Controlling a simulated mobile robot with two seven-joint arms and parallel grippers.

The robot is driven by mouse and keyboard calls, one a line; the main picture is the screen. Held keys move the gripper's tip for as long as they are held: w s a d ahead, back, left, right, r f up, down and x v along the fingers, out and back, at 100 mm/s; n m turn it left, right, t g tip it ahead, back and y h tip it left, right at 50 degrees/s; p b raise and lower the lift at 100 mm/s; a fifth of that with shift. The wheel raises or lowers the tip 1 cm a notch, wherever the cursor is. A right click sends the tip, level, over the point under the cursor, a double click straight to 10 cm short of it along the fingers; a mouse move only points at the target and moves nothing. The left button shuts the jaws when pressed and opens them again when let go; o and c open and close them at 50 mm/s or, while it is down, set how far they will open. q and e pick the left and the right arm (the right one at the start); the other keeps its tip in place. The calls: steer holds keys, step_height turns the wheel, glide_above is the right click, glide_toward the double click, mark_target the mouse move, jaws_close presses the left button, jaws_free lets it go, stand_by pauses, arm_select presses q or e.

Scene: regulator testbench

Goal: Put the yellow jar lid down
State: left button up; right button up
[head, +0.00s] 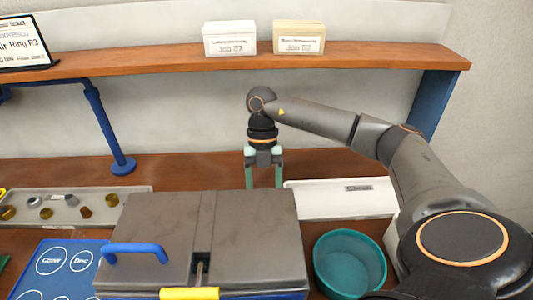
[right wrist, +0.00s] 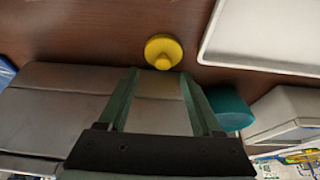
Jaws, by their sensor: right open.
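The yellow jar lid (right wrist: 164,52) lies on the brown wooden bench in the right wrist view, its round knob visible. It is just beyond my right fingertips (right wrist: 159,73), apart from them, with bare wood around it. In the head view I cannot see the lid; the grey box stands in front of that area. My right gripper (head: 264,182) hangs pointing down behind the grey box, its two green fingers apart with nothing between them. My left gripper is not in view.
A grey lidded box (head: 245,230) with a blue handle fills the front middle. A teal bowl (head: 350,260) and a white tray (head: 340,198) are to its right. A parts tray (head: 120,200) is at left. A shelf (head: 150,65) with two small boxes runs above.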

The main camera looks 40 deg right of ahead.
steer(key=p+x, duration=0.1)
steer(key=x, duration=0.4)
steer(key=shift+s+d, duration=0.15)
steer(key=shift+s, duration=0.1)
steer(key=shift+c, duration=0.3)
jaws_close()
